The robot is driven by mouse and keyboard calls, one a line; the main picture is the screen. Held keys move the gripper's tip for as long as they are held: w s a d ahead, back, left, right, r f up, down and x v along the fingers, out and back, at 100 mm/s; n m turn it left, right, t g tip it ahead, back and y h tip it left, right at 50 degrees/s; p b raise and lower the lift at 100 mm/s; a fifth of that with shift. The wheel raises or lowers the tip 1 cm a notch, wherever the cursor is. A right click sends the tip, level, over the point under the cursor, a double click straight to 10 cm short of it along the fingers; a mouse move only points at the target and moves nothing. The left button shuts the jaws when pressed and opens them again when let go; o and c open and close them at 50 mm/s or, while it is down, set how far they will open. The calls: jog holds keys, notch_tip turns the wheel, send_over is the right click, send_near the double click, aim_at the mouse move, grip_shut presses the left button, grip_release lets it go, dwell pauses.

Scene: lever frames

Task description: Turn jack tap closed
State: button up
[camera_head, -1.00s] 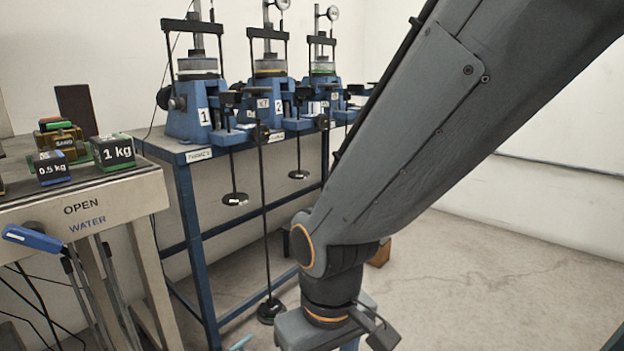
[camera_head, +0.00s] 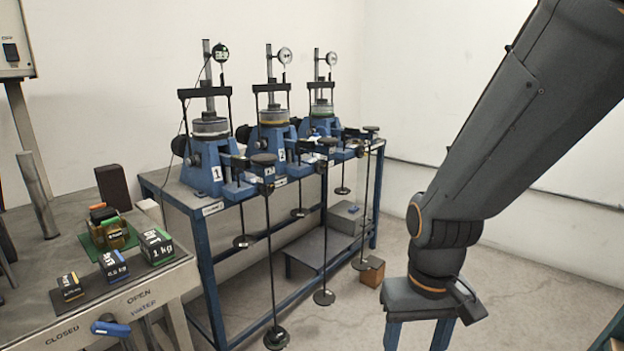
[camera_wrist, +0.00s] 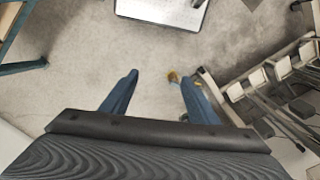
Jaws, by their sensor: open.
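A blue tap handle (camera_head: 110,328) sticks out from the front edge of the grey bench (camera_head: 165,290), below the lettering CLOSED and OPEN WATER. It lies roughly level in the head view; no tag on it says jack. My gripper (camera_head: 418,343) points down at the lower right, well to the right of the handle and apart from it. In the wrist view its two blue fingers (camera_wrist: 158,80) are spread with only floor between them. I cannot make out the tap handle in the wrist view.
Weights, including a 1 kg block (camera_head: 157,246), stand on the bench. Numbered blue lever frames stand on a blue-legged table (camera_head: 205,245), with hanging rods and discs in front. A wooden block (camera_head: 372,272) lies on the floor. Open floor lies between table and arm.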

jog(key=shift+s+d+r+m+p, duration=0.15)
jog(key=shift+d+r+p, duration=0.3)
jog(key=shift+r, duration=0.2)
jog(key=shift+s+d+r+m+p, duration=0.15)
jog(key=shift+d+r+p, duration=0.15)
jog(key=shift+d+r, duration=0.4)
jog(key=c, duration=0.7)
grip_shut()
jog(key=w+a+f+n+t+h+b, duration=0.1)
jog(key=w+a+f+n+h+b, duration=0.2)
jog(key=w+a+f+n+b, duration=0.65)
jog(key=f+n+t+h+b, duration=0.1)
jog(key=f+n+h+b, duration=0.35)
jog(key=f, duration=1.05)
jog(key=w+a+f+n+t+h+b, duration=0.1)
jog(key=w+a+f+n+b, duration=0.35)
jog(key=f+b, duration=0.65)
jog(key=a+f+n+t+y+b, duration=0.85)
jog(key=a+f+n+b, duration=0.75)
jog(key=a+f, duration=1.3)
jog(key=w+d+f+b, duration=0.3)
jog(key=w+f, duration=0.3)
jog(key=w, duration=0.1)
jog(key=shift+w+f+n+h, duration=0.15)
jog(key=shift+w+n+h, duration=0.25)
jog(key=shift+n, duration=0.05)
